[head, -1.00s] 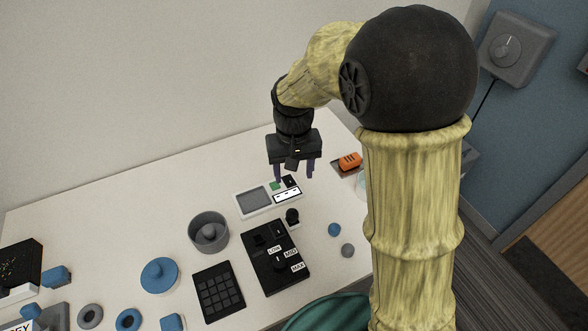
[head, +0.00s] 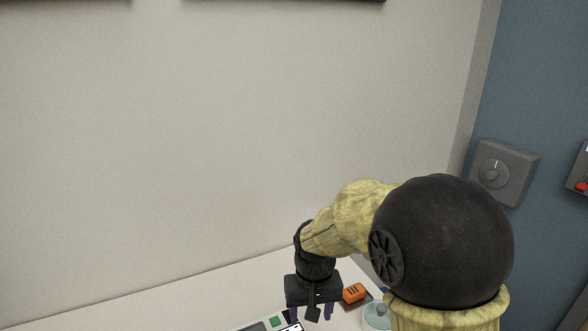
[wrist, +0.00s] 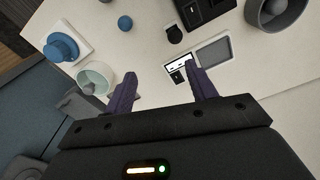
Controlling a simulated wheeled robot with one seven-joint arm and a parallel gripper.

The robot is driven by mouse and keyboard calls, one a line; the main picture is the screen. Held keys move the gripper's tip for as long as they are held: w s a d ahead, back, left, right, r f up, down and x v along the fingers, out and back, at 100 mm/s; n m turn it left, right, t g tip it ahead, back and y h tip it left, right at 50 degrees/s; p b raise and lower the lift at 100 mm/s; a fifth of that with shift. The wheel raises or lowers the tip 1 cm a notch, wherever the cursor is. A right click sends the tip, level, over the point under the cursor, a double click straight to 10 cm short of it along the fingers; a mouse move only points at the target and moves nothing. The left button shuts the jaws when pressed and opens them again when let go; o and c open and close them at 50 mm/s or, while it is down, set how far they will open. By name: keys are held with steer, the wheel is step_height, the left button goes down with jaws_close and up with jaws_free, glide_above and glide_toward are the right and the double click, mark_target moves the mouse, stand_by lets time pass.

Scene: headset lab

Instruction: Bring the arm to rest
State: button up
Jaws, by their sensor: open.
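My gripper (head: 311,311) hangs pointing down over the back right of the white table, at the bottom of the head view. In the wrist view its two purple fingers (wrist: 162,92) are apart with nothing between them but bare tabletop. My arm bends down from a large black joint at the right of the head view.
An orange object (head: 354,293) lies on a dark tray right of my gripper. A round pale-green container (head: 377,316) stands near it. The wrist view shows a blue knob (wrist: 62,47), a blue ball (wrist: 125,22) and a grey bowl (wrist: 277,14). A grey dial box (head: 503,172) hangs on the blue wall.

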steer(key=s+d+r+m+t+p, duration=0.1)
steer(key=s+d+r+t+p, duration=0.1)
steer(key=s+d, duration=0.7)
steer(key=d+r+p, duration=0.1)
steer(key=d, duration=0.1)
steer(key=shift+d+m, duration=0.35)
steer(key=shift+m, duration=0.05)
